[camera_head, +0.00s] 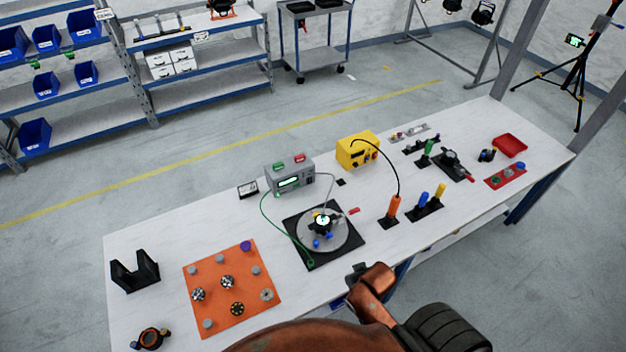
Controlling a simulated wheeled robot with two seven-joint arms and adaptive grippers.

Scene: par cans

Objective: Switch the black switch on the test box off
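The test box (289,176) is a grey box with a lit display, standing at the back middle of the white table. It has a green and a red part on top. A small dark spot on the right of its front (309,179) may be the black switch; its position is too small to tell. I can make out no gripper fingers. Copper and black parts of my own body show at the bottom, near the table's front edge, well apart from the test box.
A yellow box (357,151) stands right of the test box, with a black cable to an orange-handled tool (393,207). A round plate on a black mat (347,253) lies in front. An orange mat (213,272) with small parts lies left. Several tools fill the right.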

